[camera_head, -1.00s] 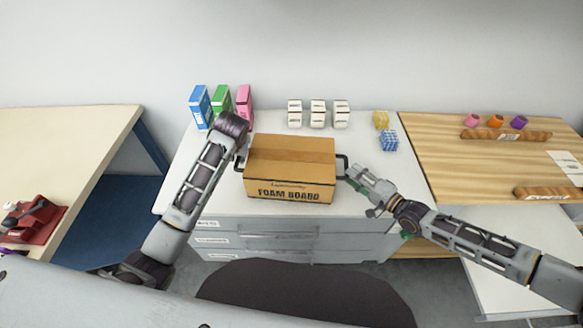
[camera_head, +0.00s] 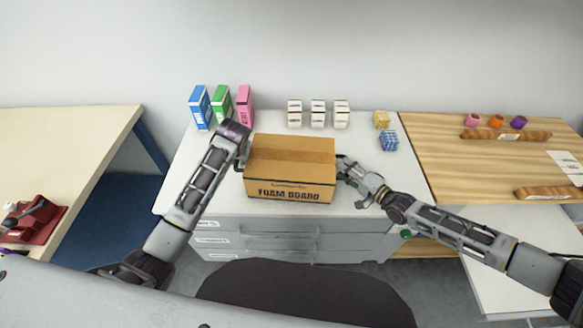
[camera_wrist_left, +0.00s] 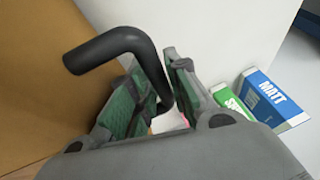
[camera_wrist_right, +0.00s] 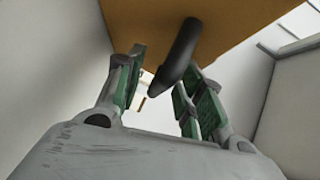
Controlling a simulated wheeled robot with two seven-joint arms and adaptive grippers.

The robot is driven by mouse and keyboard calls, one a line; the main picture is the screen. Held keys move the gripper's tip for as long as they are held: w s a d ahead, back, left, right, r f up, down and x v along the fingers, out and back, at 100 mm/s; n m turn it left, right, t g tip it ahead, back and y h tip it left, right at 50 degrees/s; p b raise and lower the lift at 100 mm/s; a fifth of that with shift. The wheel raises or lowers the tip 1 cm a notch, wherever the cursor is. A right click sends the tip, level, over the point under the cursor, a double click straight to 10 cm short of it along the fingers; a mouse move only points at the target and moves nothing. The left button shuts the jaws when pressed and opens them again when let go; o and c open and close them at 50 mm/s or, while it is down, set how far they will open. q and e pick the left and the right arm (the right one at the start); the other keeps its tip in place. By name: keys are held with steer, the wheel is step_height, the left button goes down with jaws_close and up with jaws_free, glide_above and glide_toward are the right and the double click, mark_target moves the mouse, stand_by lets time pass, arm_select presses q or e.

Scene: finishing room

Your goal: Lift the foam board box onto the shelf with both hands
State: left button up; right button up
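The foam board box (camera_head: 290,170) is a brown carton with a black handle at each end, sitting level on the white worktop. My left gripper (camera_head: 241,150) is at its left end. In the left wrist view the fingers (camera_wrist_left: 160,95) close in on both sides of the black left handle (camera_wrist_left: 112,45), with little gap. My right gripper (camera_head: 347,168) is at the right end. In the right wrist view its fingers (camera_wrist_right: 160,80) stand apart, with the right handle (camera_wrist_right: 177,58) between them and clear space beside it. The head view partly hides both handles.
Blue, green and pink boxes (camera_head: 222,104) stand behind left, small white boxes (camera_head: 318,113) behind. A yellow block (camera_head: 381,119) and a blue patterned block (camera_head: 389,140) lie right. A wooden bench (camera_head: 460,160) adjoins on the right. I cannot make out a shelf.

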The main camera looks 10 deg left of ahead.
arm_select(q)
steer(key=shift+c, duration=1.3)
arm_select(e)
steer(key=shift+c, duration=1.2)
arm_select(q)
jaws_close()
arm_select(e)
jaws_close()
arm_select(q)
steer(key=shift+w+r, duration=0.1)
arm_select(e)
steer(key=shift+r, duration=0.1)
arm_select(q)
steer(key=shift+r+p, duration=0.2)
steer(key=shift+p, duration=0.1)
arm_select(e)
steer(key=shift+w+r, duration=0.1)
steer(key=shift+r, duration=0.1)
